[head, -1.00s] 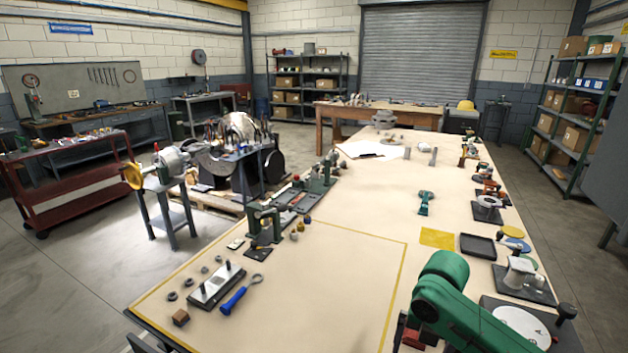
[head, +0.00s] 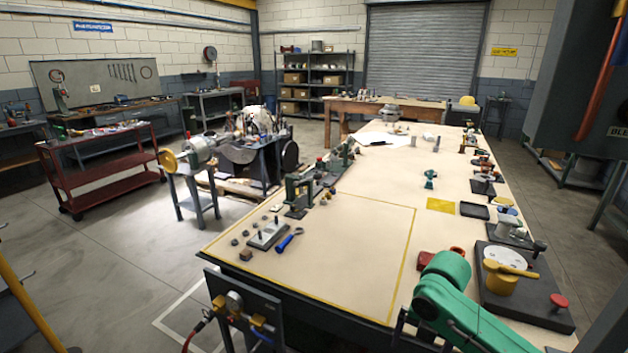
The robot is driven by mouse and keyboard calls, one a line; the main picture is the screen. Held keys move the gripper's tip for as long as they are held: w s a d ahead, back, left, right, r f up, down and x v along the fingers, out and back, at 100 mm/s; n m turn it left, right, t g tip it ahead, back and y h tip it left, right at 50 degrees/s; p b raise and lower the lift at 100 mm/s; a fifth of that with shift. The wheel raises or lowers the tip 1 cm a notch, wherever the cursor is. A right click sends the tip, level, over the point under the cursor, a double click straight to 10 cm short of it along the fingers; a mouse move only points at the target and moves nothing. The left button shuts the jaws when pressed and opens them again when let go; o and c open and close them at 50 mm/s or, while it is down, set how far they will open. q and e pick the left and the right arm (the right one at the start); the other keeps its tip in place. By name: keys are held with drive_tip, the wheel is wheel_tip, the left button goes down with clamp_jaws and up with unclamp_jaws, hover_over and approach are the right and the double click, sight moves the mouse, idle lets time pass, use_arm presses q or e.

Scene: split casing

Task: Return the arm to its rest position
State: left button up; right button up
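One green arm of mine (head: 455,300) comes in at the lower right and bends over the table's near right corner. Its far end drops out of sight, and I cannot see a gripper on it. My other arm and its gripper are not in the picture. On the table (head: 340,270), inside a yellow outline, a light plate with dark upright studs (head: 267,236) stands at the left. A blue-handled wrench (head: 289,239) lies next to it. Several small grey rings and a brown block (head: 246,254) lie to its left. The right part of the outlined area is bare.
A dark board (head: 535,300) with a yellow-topped cylinder and a red knob lies right of my arm. A red item (head: 440,256) sits behind the arm. A dark panel with valves (head: 245,310) stands at the table's front. A dark cabinet (head: 585,90) fills the upper right.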

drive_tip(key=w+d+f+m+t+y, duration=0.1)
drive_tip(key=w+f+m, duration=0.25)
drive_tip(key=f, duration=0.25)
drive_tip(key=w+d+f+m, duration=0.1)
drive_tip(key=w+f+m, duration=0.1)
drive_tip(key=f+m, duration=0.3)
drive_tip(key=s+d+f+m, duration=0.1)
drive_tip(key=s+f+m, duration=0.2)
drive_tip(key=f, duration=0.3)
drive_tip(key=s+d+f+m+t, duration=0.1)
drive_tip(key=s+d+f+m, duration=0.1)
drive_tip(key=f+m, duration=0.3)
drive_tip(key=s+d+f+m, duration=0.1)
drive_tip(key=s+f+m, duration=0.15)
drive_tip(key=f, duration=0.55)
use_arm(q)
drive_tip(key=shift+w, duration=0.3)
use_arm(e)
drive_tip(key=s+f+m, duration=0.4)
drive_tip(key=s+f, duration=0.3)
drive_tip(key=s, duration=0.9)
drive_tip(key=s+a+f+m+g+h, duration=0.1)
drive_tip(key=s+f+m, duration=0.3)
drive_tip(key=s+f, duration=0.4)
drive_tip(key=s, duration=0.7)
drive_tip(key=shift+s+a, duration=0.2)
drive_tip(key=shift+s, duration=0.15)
